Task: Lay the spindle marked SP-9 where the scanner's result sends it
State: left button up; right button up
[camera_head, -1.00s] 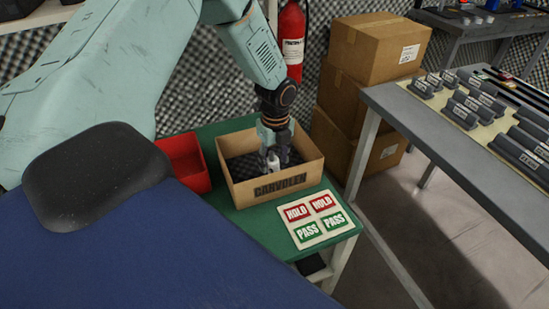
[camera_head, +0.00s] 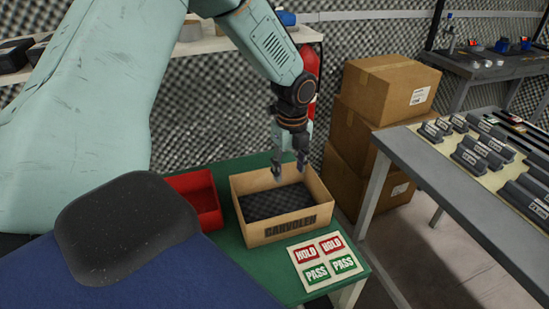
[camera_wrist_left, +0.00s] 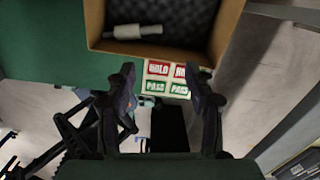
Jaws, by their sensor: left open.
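My left gripper (camera_head: 290,168) is open and empty, above the cardboard box marked CARVOLEN (camera_head: 258,230). In the left wrist view a pale grey spindle-like piece (camera_wrist_left: 133,31) lies on the dark foam inside this box, along one wall; no marking on it can be read. In the head view the piece does not show. A card with two red HOLD and two green PASS fields (camera_head: 325,259) lies in front of the box; it also shows in the left wrist view (camera_wrist_left: 168,79). I cannot make out a scanner. My right gripper is not in view.
A red bin (camera_head: 207,218) stands left of the box on the green table (camera_head: 235,259). Stacked cartons (camera_head: 385,90) and a red extinguisher (camera_head: 310,70) are behind. A grey table (camera_head: 430,180) at right holds several dark labelled pieces (camera_head: 470,158).

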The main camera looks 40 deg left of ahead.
pick_arm(q)
jog(key=s+d+f+n, duration=0.3)
jog(key=s+d+f, duration=0.1)
jog(key=f, duration=0.1)
jog(key=s+d+f+n+h, duration=0.1)
jog(key=s+d+f+n, duration=0.3)
jog(key=f, duration=0.1)
jog(key=s+d+f+n, duration=0.3)
jog(key=s+d+f, duration=0.1)
jog(key=s, duration=0.1)
jog(key=shift+d+f+h, duration=0.25)
jog(key=shift+f+h, duration=0.05)
jog(key=shift+f, duration=0.1)
jog(key=s+d+f+n, duration=0.1)
jog(key=s+f+n, duration=0.1)
jog(key=s+n, duration=0.4)
jog(key=s+d+f+n+y, duration=0.1)
jog(key=s+n, duration=0.4)
jog(key=s, duration=0.6)
jog(key=shift+s+f+n, duration=0.15)
jog(key=shift+f+n, duration=0.2)
jog(key=shift+n, duration=0.05)
jog(key=shift+c, duration=0.4)
